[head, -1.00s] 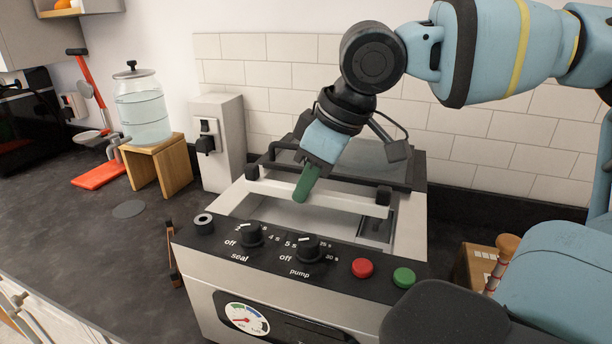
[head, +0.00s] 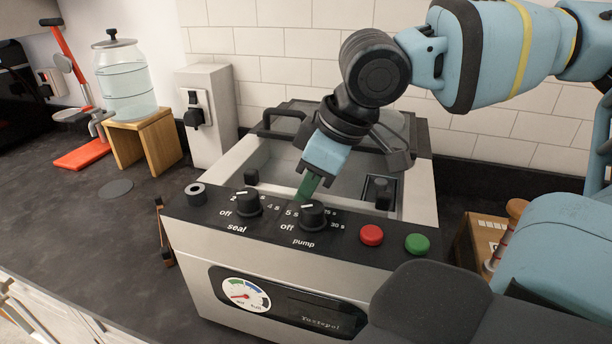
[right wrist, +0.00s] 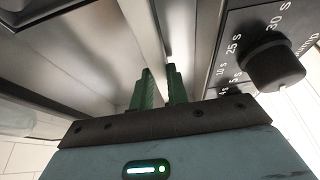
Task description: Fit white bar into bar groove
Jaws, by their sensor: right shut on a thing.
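The white bar (right wrist: 147,35) shows in the right wrist view as a pale strip running between the two green fingers. My right gripper (right wrist: 160,88) is shut on it. In the head view my right gripper (head: 306,190) points down into the open chamber of the vacuum sealer (head: 215,262), just behind its control panel. Black blocks show at the left (head: 251,177) and right (head: 382,191) of the chamber front. The groove is hidden, so I cannot tell whether the bar sits in it. My left gripper is not in view.
The panel's seal knob (head: 247,203), pump knob (head: 313,214), red button (head: 371,235) and green button (head: 417,243) stand close in front of my right gripper. The raised lid (head: 408,125) is behind. A cardboard box (head: 478,243) stands at right.

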